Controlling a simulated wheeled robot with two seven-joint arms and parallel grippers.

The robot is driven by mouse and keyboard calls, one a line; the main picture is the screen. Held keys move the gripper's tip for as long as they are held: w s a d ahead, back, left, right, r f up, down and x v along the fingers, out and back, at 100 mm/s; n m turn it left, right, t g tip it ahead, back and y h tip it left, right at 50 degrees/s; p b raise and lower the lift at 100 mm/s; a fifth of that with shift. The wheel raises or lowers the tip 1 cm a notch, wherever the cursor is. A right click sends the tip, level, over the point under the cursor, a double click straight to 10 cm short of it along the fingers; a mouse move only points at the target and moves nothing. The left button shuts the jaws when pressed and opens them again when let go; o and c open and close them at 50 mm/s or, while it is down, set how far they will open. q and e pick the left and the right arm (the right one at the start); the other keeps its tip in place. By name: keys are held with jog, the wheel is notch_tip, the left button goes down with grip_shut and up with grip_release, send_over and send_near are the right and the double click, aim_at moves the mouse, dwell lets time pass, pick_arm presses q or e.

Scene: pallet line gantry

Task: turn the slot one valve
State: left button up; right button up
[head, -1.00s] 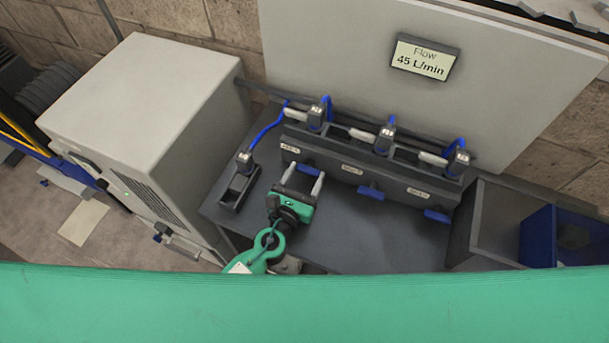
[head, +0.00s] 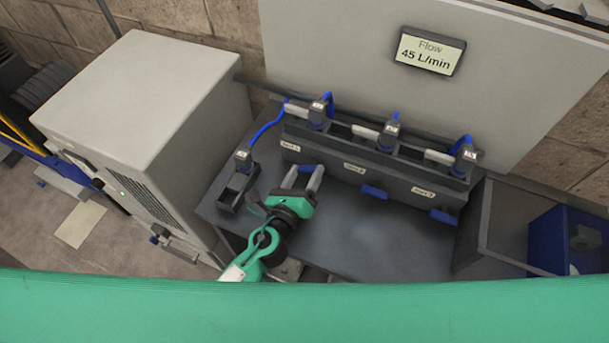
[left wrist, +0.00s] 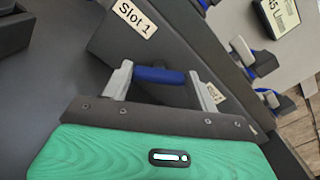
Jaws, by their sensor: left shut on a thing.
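The slot one valve is a blue handle (left wrist: 158,75) on the front of the dark manifold (head: 346,174), below the "Slot 1" label (left wrist: 135,17). In the head view a small part of it (head: 305,168) shows between my fingers. My left gripper (head: 303,178) is shut on this handle, one grey finger at each end of it. In the left wrist view the gripper (left wrist: 160,80) spans the handle lengthwise, and the handle looks roughly level there. My right gripper is not in view.
Two more blue handles, at slot two (head: 374,192) and slot three (head: 442,217), stick out to the right. A flow display (head: 429,50) reads 45 L/min. A dark holder (head: 238,190) stands left of my gripper. A grey cabinet (head: 140,90) is further left.

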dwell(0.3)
pick_arm(q)
jog(key=o, duration=0.9)
jog(key=shift+o, duration=0.4)
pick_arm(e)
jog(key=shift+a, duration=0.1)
pick_arm(q)
jog(key=shift+s+a, duration=0.1)
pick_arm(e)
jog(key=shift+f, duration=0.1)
